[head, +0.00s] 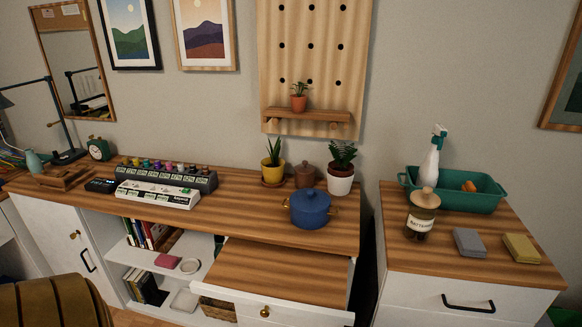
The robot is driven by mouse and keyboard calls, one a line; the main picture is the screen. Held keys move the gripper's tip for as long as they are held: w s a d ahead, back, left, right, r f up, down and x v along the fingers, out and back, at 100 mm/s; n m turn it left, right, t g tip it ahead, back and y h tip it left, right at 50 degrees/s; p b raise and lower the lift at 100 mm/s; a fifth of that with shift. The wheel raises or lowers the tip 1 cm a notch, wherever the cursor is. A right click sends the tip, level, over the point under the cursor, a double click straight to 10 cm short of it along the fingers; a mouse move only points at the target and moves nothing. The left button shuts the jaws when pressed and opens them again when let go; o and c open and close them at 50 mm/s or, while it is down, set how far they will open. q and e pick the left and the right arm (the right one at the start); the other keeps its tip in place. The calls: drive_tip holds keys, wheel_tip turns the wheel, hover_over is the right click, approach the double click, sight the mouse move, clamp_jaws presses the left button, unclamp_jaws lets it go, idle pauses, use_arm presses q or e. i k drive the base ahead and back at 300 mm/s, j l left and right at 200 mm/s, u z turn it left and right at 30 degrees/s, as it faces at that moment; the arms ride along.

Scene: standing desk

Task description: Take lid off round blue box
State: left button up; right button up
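The round blue box (309,212) stands upright on the wooden desk top, right of centre in the head view. It has a blue domed lid (309,196) with a small knob on top, and small gold-coloured parts at its sides. The lid appears to sit closed on the box. Neither my left nor my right gripper is in the head view.
Behind the box stand a yellow-potted plant (272,172), a brown lidded pot (305,176) and a white-potted plant (340,180). A pulled-out wooden surface (275,272) in front is bare. A separate cabinet holds a jar (423,215).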

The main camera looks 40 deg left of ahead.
sight(307, 201)
drive_tip(key=u, duration=1.55)
